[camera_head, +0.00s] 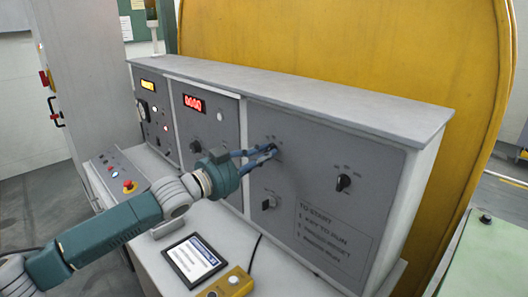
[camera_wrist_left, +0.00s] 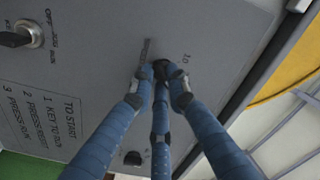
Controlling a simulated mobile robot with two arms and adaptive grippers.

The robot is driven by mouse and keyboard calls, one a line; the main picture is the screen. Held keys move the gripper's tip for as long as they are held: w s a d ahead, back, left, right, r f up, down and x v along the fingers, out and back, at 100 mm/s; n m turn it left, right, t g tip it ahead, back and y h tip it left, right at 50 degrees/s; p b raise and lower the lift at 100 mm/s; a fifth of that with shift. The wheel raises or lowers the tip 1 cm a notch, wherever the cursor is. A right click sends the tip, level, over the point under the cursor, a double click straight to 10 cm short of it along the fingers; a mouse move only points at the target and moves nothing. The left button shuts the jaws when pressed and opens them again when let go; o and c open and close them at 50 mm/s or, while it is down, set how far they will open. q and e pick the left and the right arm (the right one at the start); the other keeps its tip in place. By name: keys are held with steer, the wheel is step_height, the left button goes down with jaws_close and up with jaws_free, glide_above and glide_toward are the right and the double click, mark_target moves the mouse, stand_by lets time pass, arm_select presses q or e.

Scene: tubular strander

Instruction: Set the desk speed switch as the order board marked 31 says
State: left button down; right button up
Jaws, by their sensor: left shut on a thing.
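My left gripper (camera_head: 268,155) reaches across the desk to the grey upright panel (camera_head: 320,165). Its blue fingers are closed around a small black knob (camera_wrist_left: 160,68) near the panel's upper left. The fingers hide most of this knob and its pointer, so I cannot tell its setting. Faint markings beside it show in the left wrist view but are too small to read fully. A framed dark-edged card (camera_head: 195,258) lies on the desk; its text is unreadable, and I cannot see a board marked 31. My right gripper is not in view.
A red digital display (camera_head: 193,103) is further left. A yellow box with buttons (camera_head: 226,284) and a red mushroom button (camera_head: 129,186) are on the desk.

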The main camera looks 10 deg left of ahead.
arm_select(q)
steer(key=shift+f+m, duration=0.1)
steer(key=shift+m, duration=0.3)
steer(key=c, duration=1.7)
jaws_free()
steer(key=shift+s+a, duration=0.1)
steer(key=shift+v, duration=5.9)
